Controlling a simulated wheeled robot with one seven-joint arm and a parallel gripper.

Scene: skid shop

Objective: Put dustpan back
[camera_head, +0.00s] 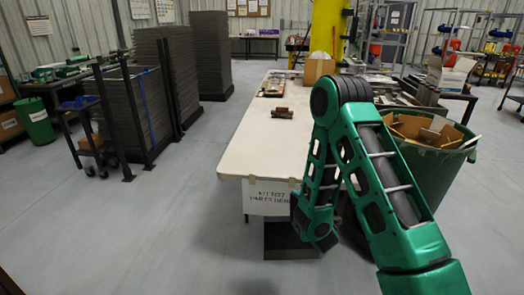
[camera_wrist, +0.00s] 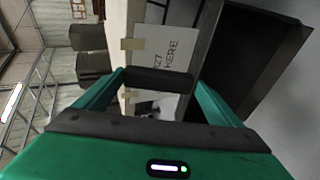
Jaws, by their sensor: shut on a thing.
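My gripper (camera_wrist: 160,84) is shut on the dark handle of the dustpan (camera_wrist: 262,48); the handle lies crosswise between the two green fingers in the wrist view. The dustpan's dark, flat-sided pan extends to the right there. In the head view a dark panel, seemingly the dustpan (camera_head: 288,241), shows in front of the table's near end, below the paper sign. My green arm comes in from the right and hides part of it. I cannot tell whether the pan touches the floor.
The long white table (camera_head: 245,150) has a taped paper sign (camera_head: 268,197) and small brown parts (camera_head: 283,113). A full green bin (camera_head: 432,165) stands at its right. A wheeled cart (camera_head: 85,125) and dark stacks (camera_head: 190,75) stand at left. The grey floor (camera_head: 130,230) is clear at front left.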

